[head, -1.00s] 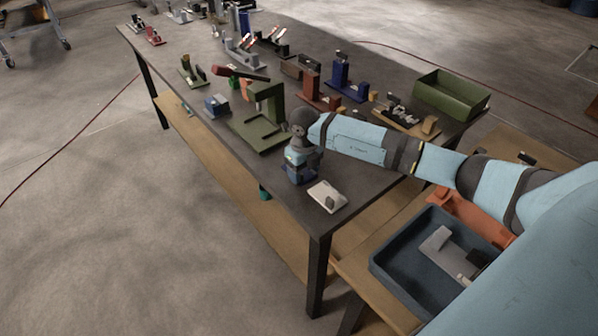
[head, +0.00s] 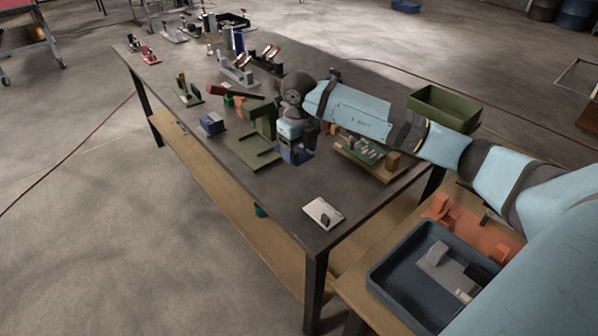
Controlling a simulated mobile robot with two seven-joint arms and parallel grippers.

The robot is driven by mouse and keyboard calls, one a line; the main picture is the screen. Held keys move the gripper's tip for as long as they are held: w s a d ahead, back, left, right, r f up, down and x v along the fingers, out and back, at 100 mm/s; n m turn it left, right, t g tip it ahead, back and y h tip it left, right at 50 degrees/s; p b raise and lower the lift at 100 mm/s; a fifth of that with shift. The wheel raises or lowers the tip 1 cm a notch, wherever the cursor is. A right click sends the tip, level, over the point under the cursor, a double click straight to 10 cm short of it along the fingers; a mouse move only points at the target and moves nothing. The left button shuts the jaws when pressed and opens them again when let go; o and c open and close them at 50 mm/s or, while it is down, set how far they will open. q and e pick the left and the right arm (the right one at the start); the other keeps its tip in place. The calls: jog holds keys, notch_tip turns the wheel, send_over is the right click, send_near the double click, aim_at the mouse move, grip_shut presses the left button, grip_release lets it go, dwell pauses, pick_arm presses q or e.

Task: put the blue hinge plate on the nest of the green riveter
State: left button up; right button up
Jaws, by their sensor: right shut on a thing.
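The green riveter (head: 263,126) stands on the table with its dark red lever pointing left. Its flat green base (head: 246,152) lies at its front; the nest is too small to make out clearly. My right gripper (head: 295,157) points down just right of the riveter, close to its base. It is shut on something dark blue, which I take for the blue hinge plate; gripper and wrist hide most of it. I cannot tell whether it touches the riveter. My left gripper is not in view.
A blue block (head: 212,123) stands left of the riveter. A white plate with a grey block (head: 323,212) lies near the front corner. My right arm covers the table's right side. A green bin (head: 443,108) stands behind it. A blue-grey tray (head: 387,290) is at the lower right.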

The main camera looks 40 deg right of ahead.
notch_tip(320, 180, up, 7)
jog(key=shift+f, duration=0.15)
jog(key=shift+a+f+n, duration=0.2)
jog(key=shift+a+n, duration=0.25)
jog(key=shift+n, duration=0.55)
jog(key=a+f+n, duration=0.3)
jog(key=a+n, duration=0.4)
jog(key=n, duration=1)
jog(key=a+f+n, duration=0.2)
jog(key=a+n, duration=0.4)
jog(key=n, duration=1)
pick_arm(q)
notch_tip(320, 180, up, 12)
jog(key=p, duration=1.3)
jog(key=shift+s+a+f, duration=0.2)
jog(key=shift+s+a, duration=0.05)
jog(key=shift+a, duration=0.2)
pick_arm(e)
jog(key=s+r, duration=0.9)
jog(key=s, duration=0.2)
jog(key=shift+r, duration=0.2)
